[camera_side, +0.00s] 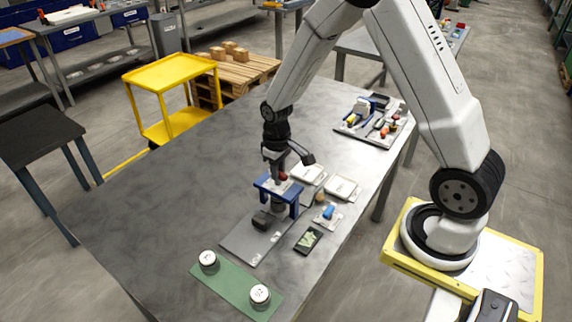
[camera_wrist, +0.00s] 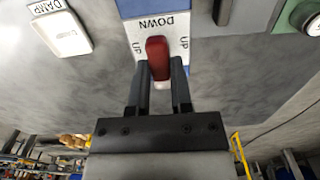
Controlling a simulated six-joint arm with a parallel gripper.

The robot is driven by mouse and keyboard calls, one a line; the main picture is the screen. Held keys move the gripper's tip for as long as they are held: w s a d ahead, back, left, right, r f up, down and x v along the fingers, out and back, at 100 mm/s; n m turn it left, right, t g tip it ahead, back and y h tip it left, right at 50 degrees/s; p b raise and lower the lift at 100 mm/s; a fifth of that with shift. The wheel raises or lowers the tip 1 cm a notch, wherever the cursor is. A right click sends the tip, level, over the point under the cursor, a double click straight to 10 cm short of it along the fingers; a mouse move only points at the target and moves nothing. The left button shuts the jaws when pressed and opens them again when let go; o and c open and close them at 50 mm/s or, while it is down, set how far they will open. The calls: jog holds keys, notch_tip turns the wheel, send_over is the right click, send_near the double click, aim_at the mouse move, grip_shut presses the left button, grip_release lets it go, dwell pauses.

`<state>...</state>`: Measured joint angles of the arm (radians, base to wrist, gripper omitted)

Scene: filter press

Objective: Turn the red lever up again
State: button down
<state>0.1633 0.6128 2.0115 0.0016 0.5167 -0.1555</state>
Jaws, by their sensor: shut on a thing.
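The red lever (camera_wrist: 157,56) sits on a white label plate (camera_wrist: 183,28) marked DOWN in the middle and UP on both sides, lettered upside down in the wrist view. My gripper (camera_wrist: 160,68) has one finger on each side of the lever and is shut on it. The fingers hide the lever's lower part, so its exact angle is hard to tell. In the side view, the lever (camera_side: 283,176) is a small red spot at the top of the blue press frame (camera_side: 265,184), with my gripper (camera_side: 280,170) right over it.
The press stands on a grey base plate (camera_side: 240,246). A green mat (camera_side: 232,288) with two round white-topped weights lies in front. White trays (camera_side: 343,188), a dark card (camera_side: 308,239) and a blue item (camera_side: 328,212) lie to the right. The left of the table is clear.

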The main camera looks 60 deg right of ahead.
jog(key=m, duration=0.8)
jog(key=shift+m, duration=0.4)
jog(key=m, duration=0.4)
jog(key=shift+m, duration=2.5)
jog(key=c, duration=0.5)
grip_release()
